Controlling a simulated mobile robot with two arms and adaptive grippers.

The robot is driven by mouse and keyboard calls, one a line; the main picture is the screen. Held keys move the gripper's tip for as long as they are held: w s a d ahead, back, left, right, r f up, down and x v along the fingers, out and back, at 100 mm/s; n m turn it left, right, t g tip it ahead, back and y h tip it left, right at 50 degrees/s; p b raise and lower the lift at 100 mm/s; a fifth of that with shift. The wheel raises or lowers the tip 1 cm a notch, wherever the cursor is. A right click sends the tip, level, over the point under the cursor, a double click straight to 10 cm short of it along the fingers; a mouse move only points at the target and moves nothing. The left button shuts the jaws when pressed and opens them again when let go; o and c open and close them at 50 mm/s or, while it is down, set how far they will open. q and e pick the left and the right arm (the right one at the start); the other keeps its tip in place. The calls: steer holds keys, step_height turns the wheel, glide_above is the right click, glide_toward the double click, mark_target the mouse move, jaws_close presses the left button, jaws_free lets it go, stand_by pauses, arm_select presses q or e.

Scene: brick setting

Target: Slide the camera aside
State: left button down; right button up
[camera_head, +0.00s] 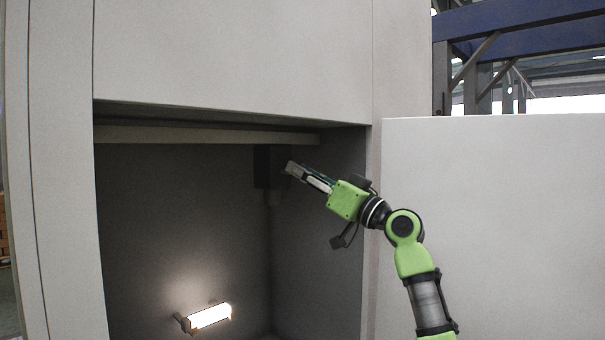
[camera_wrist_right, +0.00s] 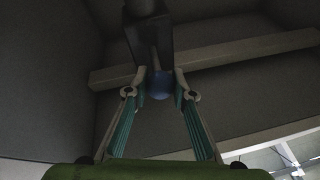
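A dark box-shaped device (camera_head: 270,166), which looks like the camera, is mounted high in the back right corner of the cabinet, under a horizontal beam. It also shows at the top of the right wrist view (camera_wrist_right: 148,38). A blue round part (camera_wrist_right: 160,86) shows near the fingertips there; whether it is touched I cannot tell. My right gripper (camera_head: 290,169) reaches into the cabinet from the right, its tips beside the dark device in the head view. Its two fingers (camera_wrist_right: 161,76) stand apart in the wrist view. My left gripper is not in view.
The horizontal beam (camera_head: 200,134) crosses the cabinet opening near its top. A lit lamp (camera_head: 209,316) is low inside. The cabinet's right side wall (camera_head: 340,190) is close to my right wrist. A large pale panel (camera_head: 520,220) stands on the right. The middle of the cabinet looks free.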

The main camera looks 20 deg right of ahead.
steer(key=o, duration=0.4)
steer(key=shift+d+r, duration=0.15)
steer(key=shift+d, duration=0.1)
steer(key=shift+o, duration=0.2)
steer(key=shift+w+d, duration=0.1)
steer(key=v, duration=1.2)
